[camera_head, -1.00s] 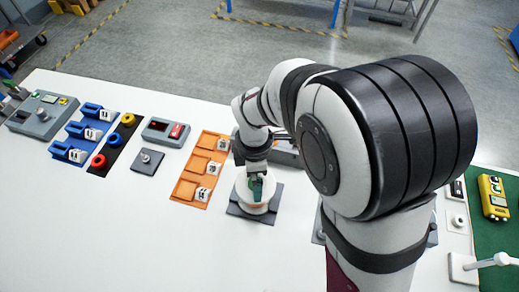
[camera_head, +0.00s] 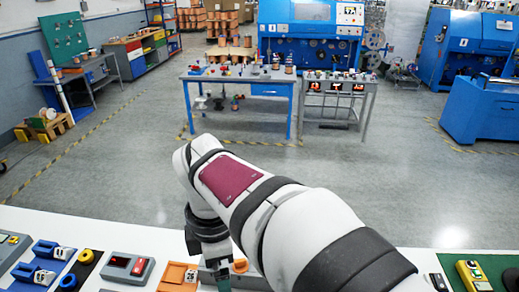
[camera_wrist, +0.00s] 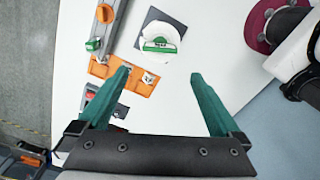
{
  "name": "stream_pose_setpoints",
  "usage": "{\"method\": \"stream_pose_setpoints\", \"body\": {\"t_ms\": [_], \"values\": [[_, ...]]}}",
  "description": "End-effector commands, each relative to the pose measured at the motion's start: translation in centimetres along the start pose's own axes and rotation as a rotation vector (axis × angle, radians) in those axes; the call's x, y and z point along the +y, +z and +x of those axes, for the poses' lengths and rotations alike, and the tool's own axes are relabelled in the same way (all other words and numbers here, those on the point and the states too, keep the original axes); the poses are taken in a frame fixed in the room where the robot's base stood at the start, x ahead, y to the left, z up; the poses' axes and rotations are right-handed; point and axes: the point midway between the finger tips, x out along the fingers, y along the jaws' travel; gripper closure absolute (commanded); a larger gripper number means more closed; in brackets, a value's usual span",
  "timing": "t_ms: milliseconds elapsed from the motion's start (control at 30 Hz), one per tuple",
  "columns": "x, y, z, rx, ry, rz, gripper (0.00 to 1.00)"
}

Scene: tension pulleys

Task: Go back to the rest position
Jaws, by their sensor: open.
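My gripper (camera_wrist: 162,82) is open in the wrist view, its two green fingers wide apart with nothing between them. It is raised above the white table (camera_wrist: 195,62). A white round piece with a green part (camera_wrist: 160,38) sits on a dark square pad (camera_wrist: 152,17) beyond the fingertips, apart from them. An orange tray (camera_wrist: 104,70) with a small white tagged piece (camera_wrist: 149,78) lies beside it. In the head view my gripper (camera_head: 218,274) shows at the bottom edge, its tips cut off; the round piece is out of view there.
A grey rail (camera_wrist: 101,32) with an orange part lies near the tray. In the head view, blue holders (camera_head: 45,250), a grey box with a red button (camera_head: 127,268) and a yellow device (camera_head: 472,275) stand along the table. Open floor (camera_head: 130,150) lies beyond.

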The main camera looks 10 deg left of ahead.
Motion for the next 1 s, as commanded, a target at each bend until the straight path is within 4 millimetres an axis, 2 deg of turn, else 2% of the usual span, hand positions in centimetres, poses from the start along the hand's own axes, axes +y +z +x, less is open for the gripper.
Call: {"method": "stream_pose_setpoints", "body": {"t_ms": [67, 167, 233, 333, 400, 500, 533, 600, 667, 1000], "values": [[-0.1, 0.2, 0.0, 0.001, 0.000, 0.021, 0.00], [-2.4, 2.9, -0.3, 0.019, -0.006, 0.311, 0.00], [-6.0, 5.9, -0.3, 0.044, -0.022, 0.726, 0.00], [-11.8, 8.8, 0.7, 0.079, -0.060, 1.382, 0.00], [-15.2, 9.6, 1.8, 0.098, -0.093, 1.784, 0.00], [-18.6, 9.7, 3.3, 0.115, -0.138, 2.200, 0.00], [-19.2, 9.6, 3.6, 0.118, -0.149, 2.282, 0.00], [-20.1, 9.6, 4.1, 0.121, -0.164, 2.405, 0.00], [-20.3, 9.5, 4.3, 0.120, -0.170, 2.444, 0.00], [-20.3, 9.5, 4.3, 0.119, -0.171, 2.443, 0.00]]}}
